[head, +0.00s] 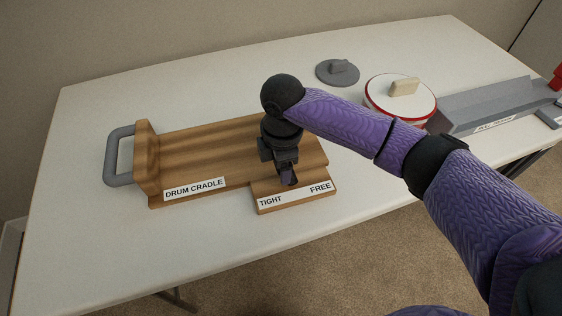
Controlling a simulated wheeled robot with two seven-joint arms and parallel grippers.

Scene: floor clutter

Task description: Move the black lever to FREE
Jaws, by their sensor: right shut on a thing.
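The wooden drum cradle (210,150) lies on the white table, with a small wooden block (295,200) at its front right. That block's label reads TIGHT at its left and FREE at its right. My right gripper (288,178) reaches down over the block, between the two words, and is shut on the black lever. The gripper and wrist hide most of the lever, so its exact angle is hard to tell. My left gripper is not in view.
A grey handle (118,157) is at the cradle's left end. Behind my right arm are a grey round lid (338,72), a white drum with a red rim (385,90) and a grey trough (490,105). The table's front left is clear.

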